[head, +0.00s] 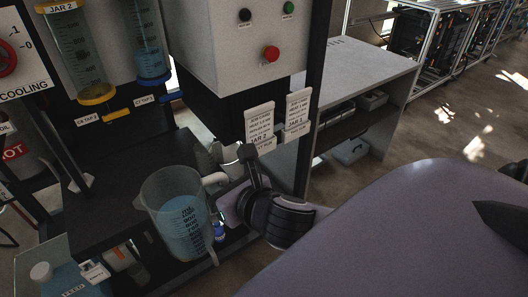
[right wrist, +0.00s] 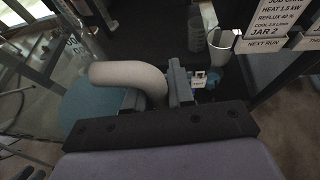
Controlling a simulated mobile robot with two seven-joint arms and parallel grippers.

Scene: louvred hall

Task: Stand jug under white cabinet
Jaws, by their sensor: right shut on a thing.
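A clear jug (head: 172,190) with blue liquid and printed graduations stands out in front of the dark shelf in the head view, looking upright. Its pale handle (right wrist: 118,72) arches across the right wrist view, with the blue liquid beside it. My right gripper (head: 226,205) is shut on the jug's handle; its fingers (right wrist: 160,92) sit either side of the handle's lower part. The white cabinet (head: 232,42) with a red button is above and behind the jug, with a black lower part. Whether the jug's base touches anything is unclear. My left gripper is not in view.
A dark surface (head: 115,165) lies behind the jug, under the cabinet. A small beaker (right wrist: 197,38) and a white cup (right wrist: 220,48) stand farther back. Two label cards (head: 259,122) hang at the cabinet's lower edge. A blue-filled bottle (head: 62,281) is at the front left.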

